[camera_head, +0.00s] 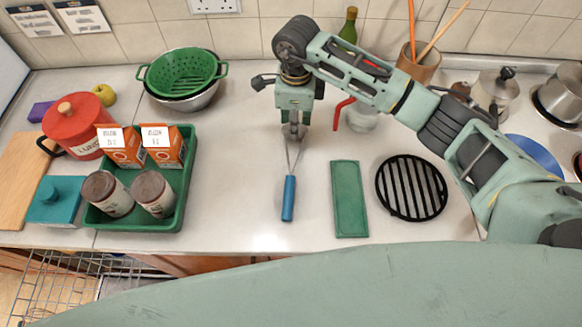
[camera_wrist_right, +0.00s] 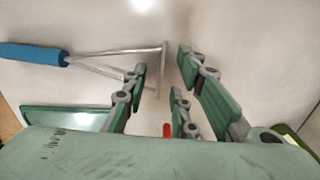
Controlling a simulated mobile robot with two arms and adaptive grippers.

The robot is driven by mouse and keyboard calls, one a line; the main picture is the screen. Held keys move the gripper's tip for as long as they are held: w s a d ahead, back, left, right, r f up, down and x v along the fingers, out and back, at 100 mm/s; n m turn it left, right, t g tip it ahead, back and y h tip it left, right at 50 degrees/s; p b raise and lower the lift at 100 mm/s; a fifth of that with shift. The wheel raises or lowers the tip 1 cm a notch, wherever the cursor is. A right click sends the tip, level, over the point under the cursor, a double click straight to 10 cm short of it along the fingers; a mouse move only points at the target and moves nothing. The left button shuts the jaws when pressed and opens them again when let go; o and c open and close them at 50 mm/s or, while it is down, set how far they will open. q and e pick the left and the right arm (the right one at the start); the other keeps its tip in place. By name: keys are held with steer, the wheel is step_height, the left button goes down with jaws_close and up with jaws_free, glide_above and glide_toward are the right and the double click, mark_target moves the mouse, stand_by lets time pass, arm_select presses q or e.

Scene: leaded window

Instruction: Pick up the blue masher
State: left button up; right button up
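The blue masher (camera_head: 288,198) lies on the light counter with its blue handle toward me and its thin metal shank pointing away. Its head is hidden under my right gripper (camera_head: 293,130) in the head view. In the right wrist view the masher's blue handle (camera_wrist_right: 35,54) is at the left. Its metal head stands upright in the gap between the spread green fingers of my right gripper (camera_wrist_right: 163,72). These fingers are open, with gaps to the metal; I cannot tell whether any finger touches it. My left gripper is not in view.
A green board (camera_head: 349,199) and a round black grill rack (camera_head: 411,188) lie right of the masher. A green tray (camera_head: 182,203) with jars and orange boxes is at left.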

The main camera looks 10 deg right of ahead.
jaws_close()
steer(key=shift+r, duration=0.15)
stand_by(0.4)
